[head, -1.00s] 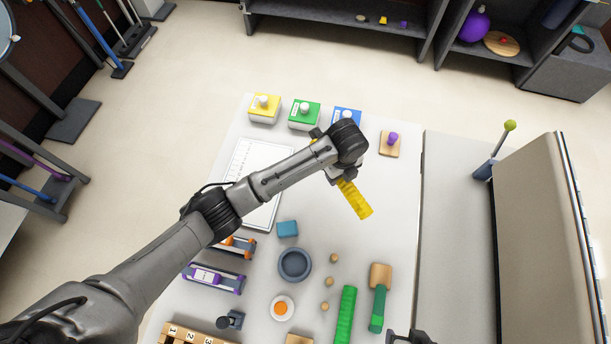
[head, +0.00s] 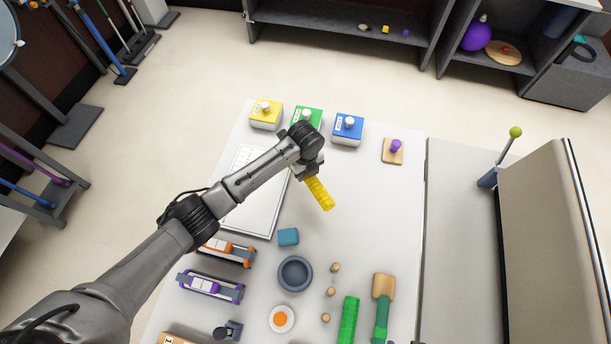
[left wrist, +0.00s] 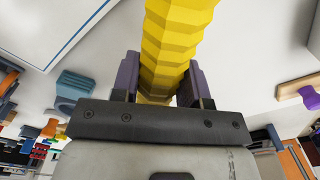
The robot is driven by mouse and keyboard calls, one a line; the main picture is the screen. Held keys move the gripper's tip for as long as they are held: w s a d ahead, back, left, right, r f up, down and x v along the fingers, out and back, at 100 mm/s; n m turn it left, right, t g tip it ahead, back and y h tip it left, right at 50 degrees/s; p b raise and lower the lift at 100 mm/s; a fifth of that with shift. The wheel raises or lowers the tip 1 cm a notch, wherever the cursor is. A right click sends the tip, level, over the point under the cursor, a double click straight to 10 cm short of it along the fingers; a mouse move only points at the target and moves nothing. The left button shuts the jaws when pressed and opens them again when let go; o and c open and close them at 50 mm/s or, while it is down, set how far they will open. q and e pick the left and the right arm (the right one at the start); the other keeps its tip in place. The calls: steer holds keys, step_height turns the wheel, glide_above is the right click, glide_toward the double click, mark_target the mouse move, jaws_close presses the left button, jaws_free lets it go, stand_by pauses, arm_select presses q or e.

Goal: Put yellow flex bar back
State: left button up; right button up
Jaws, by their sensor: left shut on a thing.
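The yellow flex bar (head: 320,193) is a ribbed yellow rod. My left gripper (head: 309,174) is shut on one end of it, and the bar sticks out toward the lower right over the white table in the head view. In the left wrist view the bar (left wrist: 172,45) passes between the two dark fingers (left wrist: 160,80) of my left gripper. A green flex bar (head: 348,320) lies on the table near the bottom of the head view. My right gripper does not show clearly in the head view now.
Yellow (head: 265,114), green (head: 308,115) and blue (head: 348,128) boxes stand along the table's far edge. A white board (head: 255,205) lies under my left arm. A grey bowl (head: 295,273), a blue block (head: 288,237) and a green-handled mallet (head: 382,300) are nearer. The table's middle right is clear.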

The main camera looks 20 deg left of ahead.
mark_target(305, 176)
arm_select(q)
step_height(305, 176, down, 4)
steer(key=shift+r+b, duration=0.2)
steer(key=shift+b, duration=0.2)
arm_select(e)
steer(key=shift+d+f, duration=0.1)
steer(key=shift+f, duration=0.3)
arm_select(q)
steer(key=shift+f, duration=0.1)
steer(key=shift+f, duration=0.45)
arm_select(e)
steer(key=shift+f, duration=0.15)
arm_select(q)
steer(key=o, duration=1.1)
step_height(305, 176, up, 13)
steer(key=shift+r+p, duration=0.1)
steer(key=shift+p, duration=1.15)
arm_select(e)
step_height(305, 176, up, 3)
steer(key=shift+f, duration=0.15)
